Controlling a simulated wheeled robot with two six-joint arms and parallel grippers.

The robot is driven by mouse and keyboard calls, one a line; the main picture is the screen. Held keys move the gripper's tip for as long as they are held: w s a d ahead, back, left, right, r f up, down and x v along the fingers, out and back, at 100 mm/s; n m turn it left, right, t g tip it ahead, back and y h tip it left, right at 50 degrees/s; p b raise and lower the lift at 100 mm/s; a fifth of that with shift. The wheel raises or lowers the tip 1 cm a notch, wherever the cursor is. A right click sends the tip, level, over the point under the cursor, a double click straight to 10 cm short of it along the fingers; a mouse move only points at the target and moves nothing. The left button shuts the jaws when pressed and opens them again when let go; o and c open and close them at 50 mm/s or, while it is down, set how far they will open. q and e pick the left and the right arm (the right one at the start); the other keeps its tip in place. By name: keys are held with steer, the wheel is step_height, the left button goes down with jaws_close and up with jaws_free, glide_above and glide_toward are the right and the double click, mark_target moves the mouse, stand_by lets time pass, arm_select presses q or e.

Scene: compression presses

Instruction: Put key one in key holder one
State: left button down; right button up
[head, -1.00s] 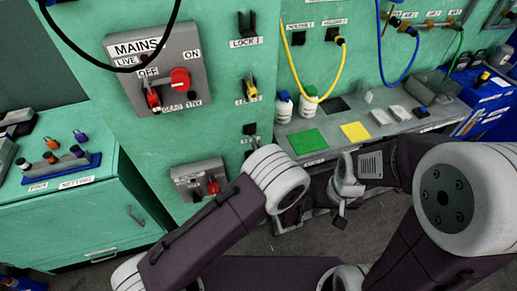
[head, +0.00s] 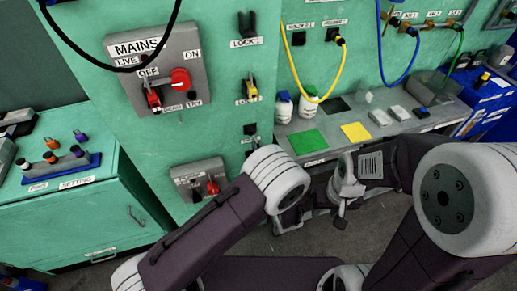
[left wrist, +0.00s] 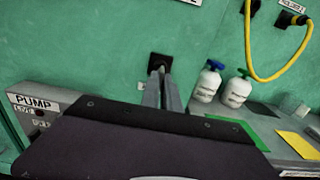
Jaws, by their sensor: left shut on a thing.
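In the left wrist view, my left gripper (left wrist: 161,84) points at a black square block (left wrist: 160,62) on the green wall. Its fingers are shut, with their tips at the block. A small dark thing between the tips is mostly hidden; I take it to be key one. In the head view the same block (head: 250,129) is just above my left arm's pale joint, which hides most of the gripper. A block labelled as a holder (head: 298,38) is higher on the wall, with bare space below it. My right gripper (head: 340,217) hangs low near the bench; its opening is unclear.
The MAINS box (head: 158,68) and a yellow-tagged lock (head: 251,88) are on the panel. A yellow hose (head: 321,97) hangs above the bench. White bottles (head: 283,106) stand by a green mat (head: 307,141) and yellow mat (head: 355,132). The PUMP box (head: 199,180) is lower.

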arm_select(q)
steer(key=shift+x, duration=1.35)
steer(key=c, duration=1.5)
jaws_free()
steer(key=b+v, duration=0.1)
steer(key=v, duration=0.8)
